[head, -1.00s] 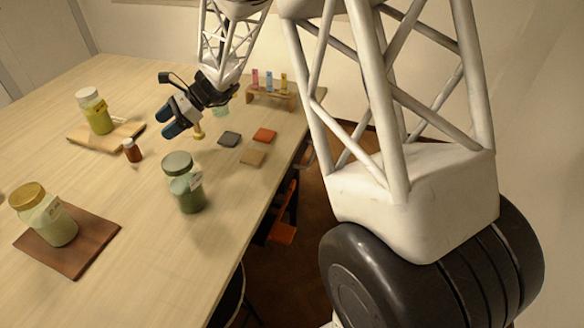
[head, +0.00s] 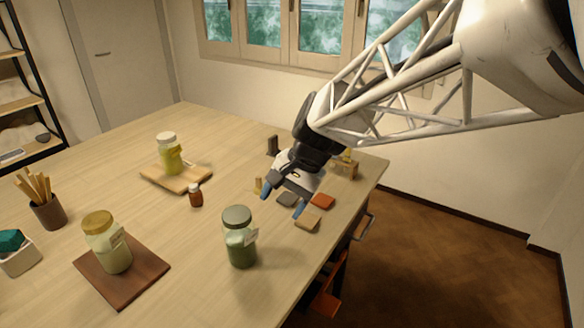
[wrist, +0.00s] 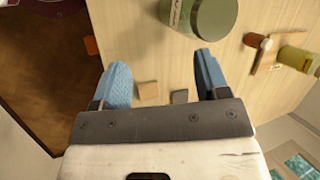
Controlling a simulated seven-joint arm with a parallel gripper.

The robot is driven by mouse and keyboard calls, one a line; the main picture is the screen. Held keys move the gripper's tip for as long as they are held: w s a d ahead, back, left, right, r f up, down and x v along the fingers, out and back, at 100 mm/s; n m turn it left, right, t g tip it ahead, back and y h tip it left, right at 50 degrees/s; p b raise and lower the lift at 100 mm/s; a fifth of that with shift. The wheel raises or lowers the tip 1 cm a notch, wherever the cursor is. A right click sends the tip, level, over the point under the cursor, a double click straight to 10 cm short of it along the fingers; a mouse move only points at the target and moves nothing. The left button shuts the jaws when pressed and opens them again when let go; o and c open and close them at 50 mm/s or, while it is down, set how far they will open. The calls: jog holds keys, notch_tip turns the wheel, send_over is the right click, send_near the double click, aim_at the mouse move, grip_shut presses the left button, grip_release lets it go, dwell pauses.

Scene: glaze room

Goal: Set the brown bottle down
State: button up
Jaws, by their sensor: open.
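The brown bottle (head: 195,195) is small, with a pale cap, and stands upright on the bare table. It is between the light wooden board and the green jar. In the wrist view the brown bottle (wrist: 253,40) lies at the upper right, well outside my fingers. My gripper (head: 282,199) is open and empty, its blue fingers pointing down over the small tiles, to the right of the bottle and apart from it. In the wrist view my gripper (wrist: 160,66) has its fingers wide apart with nothing between them.
A green-lidded jar (head: 240,240) stands near my gripper. Tan (head: 307,223) and orange (head: 322,201) tiles lie by the fingers. A yellow jar (head: 170,158) stands on a light board (head: 151,179); another jar (head: 108,247) stands on a brown board (head: 150,268). A pencil cup (head: 48,213) is at left.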

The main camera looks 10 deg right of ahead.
jog(key=s+d+n+t+h, duration=0.1)
jog(key=s+d+n+h, duration=0.1)
jog(key=s, duration=0.6)
jog(key=s+d+n+t+h, duration=0.1)
jog(key=s+d+n+h, duration=0.2)
jog(key=s+d, duration=0.3)
jog(key=shift+s+d+r+n+t, duration=0.4)
jog(key=shift+s+n, duration=0.3)
jog(key=shift+s, duration=0.25)
